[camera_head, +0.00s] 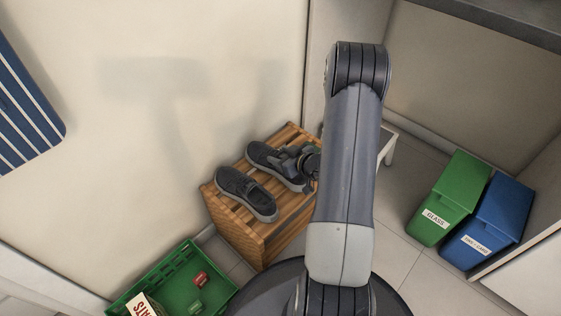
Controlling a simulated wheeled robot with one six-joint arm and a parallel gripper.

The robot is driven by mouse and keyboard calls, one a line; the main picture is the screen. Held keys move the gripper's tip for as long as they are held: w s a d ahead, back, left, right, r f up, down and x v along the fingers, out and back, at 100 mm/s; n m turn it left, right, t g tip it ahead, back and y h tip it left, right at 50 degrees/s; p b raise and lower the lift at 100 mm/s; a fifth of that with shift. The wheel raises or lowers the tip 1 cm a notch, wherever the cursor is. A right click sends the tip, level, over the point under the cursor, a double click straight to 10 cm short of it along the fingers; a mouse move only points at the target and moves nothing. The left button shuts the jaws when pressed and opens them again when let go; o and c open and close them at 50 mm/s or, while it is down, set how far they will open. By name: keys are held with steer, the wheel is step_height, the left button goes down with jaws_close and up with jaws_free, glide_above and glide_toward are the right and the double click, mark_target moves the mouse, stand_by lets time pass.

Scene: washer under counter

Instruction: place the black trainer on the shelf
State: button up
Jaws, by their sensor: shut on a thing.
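Two black trainers with grey soles are at the wooden slatted shelf (246,232). The nearer trainer (246,194) rests on the shelf's top slats, toward the left end. The farther black trainer (266,157) is just behind it, over the top toward the wall. My gripper (290,165) is shut on this farther trainer, at its right part. The jaws hide some of the shoe. I cannot tell whether its sole touches the slats or is slightly above them. My arm hides the right end of the shelf.
A green crate (158,277) with small boxes stands on the floor at the lower left. Green (449,198) and blue (489,222) bins stand at the right. A white stool (389,147) is partly hidden behind my arm. A striped blue cloth (26,105) hangs at the left.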

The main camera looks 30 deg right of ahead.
steer(key=shift+w+f+b, duration=0.25)
steer(key=shift+f+b, duration=0.15)
steer(key=shift+f, duration=0.55)
steer(key=shift+r, duration=0.1)
steer(key=o, duration=1.5)
steer(key=shift+o, duration=0.2)
steer(key=shift+s+r, duration=0.1)
steer(key=shift+s, duration=0.05)
steer(key=p+v, duration=0.4)
steer(key=v, duration=0.7)
steer(key=shift+s+r, duration=0.15)
steer(key=shift+s, duration=0.2)
